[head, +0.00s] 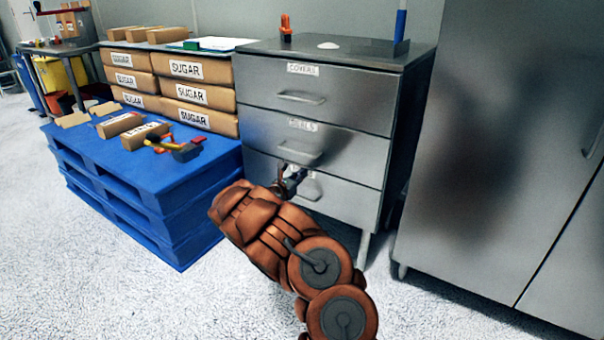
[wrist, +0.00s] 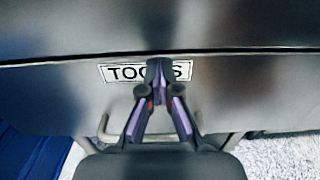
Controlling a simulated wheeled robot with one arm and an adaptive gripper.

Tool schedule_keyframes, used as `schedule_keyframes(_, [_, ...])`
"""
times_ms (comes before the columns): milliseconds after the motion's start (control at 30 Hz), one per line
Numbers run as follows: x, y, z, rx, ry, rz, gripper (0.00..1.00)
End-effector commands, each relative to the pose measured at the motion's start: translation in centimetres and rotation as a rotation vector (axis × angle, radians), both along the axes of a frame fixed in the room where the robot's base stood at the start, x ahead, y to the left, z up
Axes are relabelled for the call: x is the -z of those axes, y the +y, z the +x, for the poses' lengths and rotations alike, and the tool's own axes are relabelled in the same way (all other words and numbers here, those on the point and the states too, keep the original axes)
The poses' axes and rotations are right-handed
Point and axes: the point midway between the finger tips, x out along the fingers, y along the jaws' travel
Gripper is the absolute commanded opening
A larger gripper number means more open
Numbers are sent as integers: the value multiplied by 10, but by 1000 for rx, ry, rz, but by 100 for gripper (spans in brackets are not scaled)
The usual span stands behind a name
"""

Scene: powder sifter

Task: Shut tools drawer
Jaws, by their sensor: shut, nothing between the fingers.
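The tools drawer (head: 345,200) is the bottom of three drawers in the grey metal cabinet. Its front looks about level with the drawers above, with no clear gap. In the wrist view its front (wrist: 60,100) fills the middle, with the "TOOLS" label (wrist: 118,73) partly hidden by my fingers. My gripper (wrist: 160,70) is shut and empty, its tips in front of that label; I cannot tell whether they touch. In the head view my gripper (head: 295,178) is at the drawer's upper part. The drawer's handle (wrist: 104,128) shows behind and below the fingers.
The drawer above (head: 350,150) and the "COVERS" drawer (head: 350,105) look shut. A blue pallet (head: 150,175) with tools and sugar bags (head: 190,70) stands left of the cabinet. A tall metal cabinet (head: 480,200) stands right. The floor in front is clear.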

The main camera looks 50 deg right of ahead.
Motion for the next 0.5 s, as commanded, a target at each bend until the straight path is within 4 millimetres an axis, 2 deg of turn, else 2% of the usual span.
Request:
schedule_keyframes(33, [-2,13,4,-10,2,-1,0])
schedule_keyframes(200, [-2,50,4,-18,6,0,0])
schedule_keyframes(500, [0,101,-3,-18,4,3,0])
